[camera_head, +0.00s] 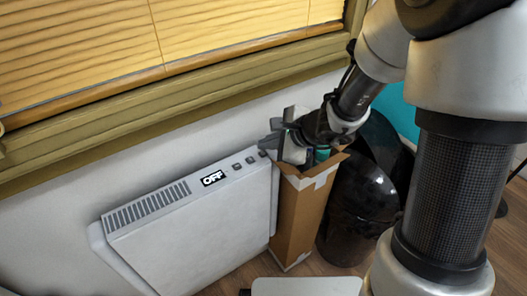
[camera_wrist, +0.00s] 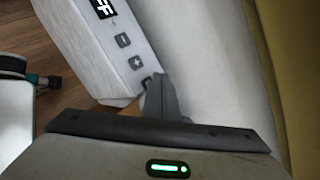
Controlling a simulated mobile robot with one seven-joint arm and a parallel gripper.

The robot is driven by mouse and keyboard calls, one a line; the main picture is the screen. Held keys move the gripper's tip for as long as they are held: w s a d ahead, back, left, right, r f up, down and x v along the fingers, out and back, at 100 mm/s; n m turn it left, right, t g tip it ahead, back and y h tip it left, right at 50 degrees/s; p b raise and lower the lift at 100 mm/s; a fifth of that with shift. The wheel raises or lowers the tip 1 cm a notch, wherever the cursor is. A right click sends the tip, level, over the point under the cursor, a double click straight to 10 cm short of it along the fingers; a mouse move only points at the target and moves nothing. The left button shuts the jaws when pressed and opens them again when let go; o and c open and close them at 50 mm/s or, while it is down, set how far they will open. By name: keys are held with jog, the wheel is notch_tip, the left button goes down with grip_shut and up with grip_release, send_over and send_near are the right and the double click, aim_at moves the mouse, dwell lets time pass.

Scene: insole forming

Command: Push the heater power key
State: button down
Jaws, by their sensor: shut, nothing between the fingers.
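The white heater (camera_head: 190,240) stands against the wall, its display (camera_head: 212,178) reading OFF. Small grey keys (camera_head: 237,166) run to the right of the display along its top face. In the wrist view the heater top (camera_wrist: 90,45) shows a minus key (camera_wrist: 123,40), a plus key (camera_wrist: 136,62) and, at its near end, the power key (camera_wrist: 147,82), partly hidden by my fingers. My gripper (camera_head: 266,146) is shut and empty, its tips at the right end of the heater top. In the wrist view my gripper (camera_wrist: 158,82) overlaps the power key; I cannot tell whether it touches.
A tall open cardboard box (camera_head: 296,220) stands right of the heater, under my wrist. A black bin (camera_head: 355,215) is beside it. The window sill (camera_head: 180,105) runs above and behind. Wooden floor (camera_head: 325,262) shows in front.

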jog(key=shift+r+p, duration=2.15)
jog(key=shift+r, duration=0.85)
